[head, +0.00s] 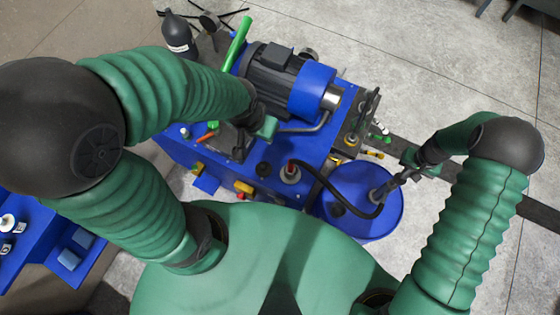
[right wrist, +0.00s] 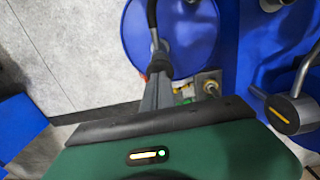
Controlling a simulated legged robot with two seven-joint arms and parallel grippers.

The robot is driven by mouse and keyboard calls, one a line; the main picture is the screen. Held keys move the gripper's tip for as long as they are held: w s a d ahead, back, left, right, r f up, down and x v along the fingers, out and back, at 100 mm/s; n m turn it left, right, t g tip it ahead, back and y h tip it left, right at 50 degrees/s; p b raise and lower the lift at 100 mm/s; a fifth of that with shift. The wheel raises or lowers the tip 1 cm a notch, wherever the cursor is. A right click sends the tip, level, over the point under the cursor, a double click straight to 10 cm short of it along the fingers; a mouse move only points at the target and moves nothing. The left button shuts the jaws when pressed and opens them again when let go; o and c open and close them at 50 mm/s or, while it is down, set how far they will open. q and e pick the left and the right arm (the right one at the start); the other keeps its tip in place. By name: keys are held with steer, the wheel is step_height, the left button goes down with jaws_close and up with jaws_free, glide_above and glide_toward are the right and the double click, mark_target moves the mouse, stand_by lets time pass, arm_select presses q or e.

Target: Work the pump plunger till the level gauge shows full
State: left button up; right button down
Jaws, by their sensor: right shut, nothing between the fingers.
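A blue drum (head: 335,203) stands at the right end of the blue machine, and its blue top also shows in the right wrist view (right wrist: 200,45). A grey fitting (head: 376,196) rises from the drum lid, with a black hose beside it. I cannot clearly pick out the pump plunger or the level gauge. My right gripper (head: 388,189) is shut and empty over the drum's right side, close to the fitting; its dark fingers reach over the drum in the right wrist view (right wrist: 158,56). My left gripper (head: 241,151) is above the machine top, its fingers largely hidden.
A black hose (head: 345,208) loops from the drum to a red-topped fitting (head: 291,172) on the blue machine (head: 222,160). A blue and black motor (head: 290,80) stands behind. A dark bottle (head: 178,35) stands at the back left.

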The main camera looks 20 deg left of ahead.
mark_target(398, 180)
stand_by(0.3)
steer(key=shift+f+b, duration=2.65)
steer(key=shift+f, duration=0.65)
step_height(398, 180, up, 7)
steer(key=p, duration=0.4)
steer(key=shift+f+p, duration=0.15)
steer(key=shift+p, duration=0.25)
steer(key=shift+f+b, duration=2.7)
steer(key=shift+f, duration=0.7)
step_height(398, 180, up, 7)
steer(key=p, duration=0.5)
steer(key=shift+f, duration=0.1)
